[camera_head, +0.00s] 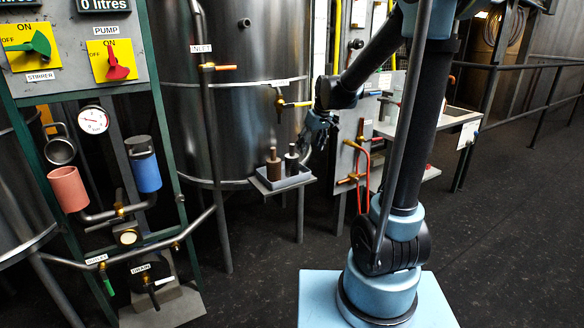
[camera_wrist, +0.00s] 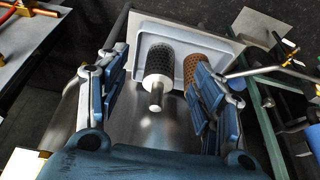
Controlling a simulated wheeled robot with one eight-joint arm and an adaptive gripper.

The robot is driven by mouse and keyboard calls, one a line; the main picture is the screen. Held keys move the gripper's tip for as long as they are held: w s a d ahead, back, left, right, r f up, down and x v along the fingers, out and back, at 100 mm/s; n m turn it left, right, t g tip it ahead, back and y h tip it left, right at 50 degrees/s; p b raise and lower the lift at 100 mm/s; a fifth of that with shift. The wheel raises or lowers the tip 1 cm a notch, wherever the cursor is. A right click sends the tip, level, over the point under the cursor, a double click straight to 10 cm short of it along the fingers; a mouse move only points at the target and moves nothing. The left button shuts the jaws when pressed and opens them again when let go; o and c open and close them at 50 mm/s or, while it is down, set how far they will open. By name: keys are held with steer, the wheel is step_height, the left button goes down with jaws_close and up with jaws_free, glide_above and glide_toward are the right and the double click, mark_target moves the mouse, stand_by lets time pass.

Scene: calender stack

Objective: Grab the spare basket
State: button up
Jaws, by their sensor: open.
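Two mesh baskets stand side by side on a small grey tray (camera_head: 297,181). One is dark with a pale collar and a metal stem (camera_head: 291,160); the other is brown (camera_head: 273,168). No label shows which is the spare. In the wrist view, the dark basket (camera_wrist: 158,66) is between my fingers, with gaps on both sides. The brown basket (camera_wrist: 192,70) is partly hidden behind the right finger. My gripper (camera_wrist: 159,82) is open and empty; in the head view it (camera_head: 318,134) is above and right of the tray (camera_wrist: 142,45).
A large steel tank (camera_head: 235,110) stands behind the tray. Red pipework (camera_head: 363,150) is to the right. A panel with a pink cylinder (camera_head: 68,188) and a blue cylinder (camera_head: 146,171) is at left.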

steer(key=n, duration=0.1)
glide_above(292, 156)
steer(key=s+d, duration=0.1)
steer(key=d, duration=0.1)
steer(key=shift+d+f+y, duration=0.2)
steer(key=shift+f+y, duration=0.1)
steer(key=shift+f, duration=0.85)
steer(key=shift+x, duration=3.8)
steer(key=shift+a, duration=0.2)
steer(key=c, duration=1)
